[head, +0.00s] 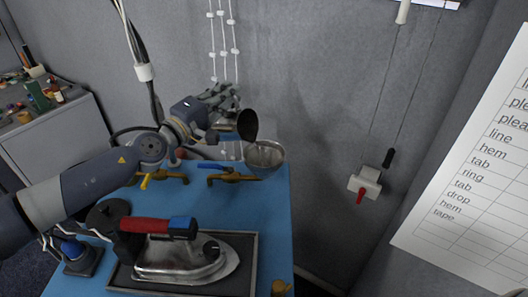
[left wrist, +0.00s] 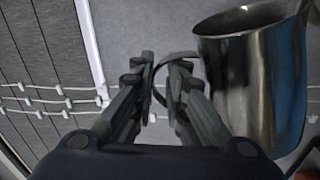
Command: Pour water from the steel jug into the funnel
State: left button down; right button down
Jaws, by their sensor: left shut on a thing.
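My left gripper (head: 226,98) is shut on the handle of the steel jug (head: 226,126). The jug is held in the air, tipped to the right, with its dark mouth facing the metal funnel (head: 266,158). The funnel's wide bowl sits just below and right of the mouth, at the far right corner of the blue table. I cannot make out a stream of water. In the left wrist view the fingers (left wrist: 160,85) close around the curved handle, and the shiny jug body (left wrist: 250,80) stands to the right. My right gripper is not in view.
An iron (head: 185,258) with a red and blue handle rests on a dark tray (head: 245,285) at the front of the blue table (head: 280,215). Brass taps (head: 232,178) with coloured levers are by the funnel. A grey wall stands close behind; a printed sheet (head: 475,180) is at right.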

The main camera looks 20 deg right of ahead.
aim_at(239, 111)
pick_arm(q)
jog(key=shift+s+d+r+m+p, duration=0.35)
jog(key=shift+s+d+m+p, duration=0.3)
jog(key=shift+p, duration=0.65)
jog(key=shift+s+d+r+m+p, duration=0.4)
jog(key=shift+s+p, duration=0.4)
jog(key=shift+p, duration=0.5)
dwell(1.3)
jog(key=shift+m+p, duration=0.25)
jog(key=shift+p, duration=0.2)
jog(key=shift+s+d+r+m+p, duration=0.2)
jog(key=shift+s+d+m+p, duration=0.15)
jog(key=shift+s+m+p, duration=0.25)
dwell(1.1)
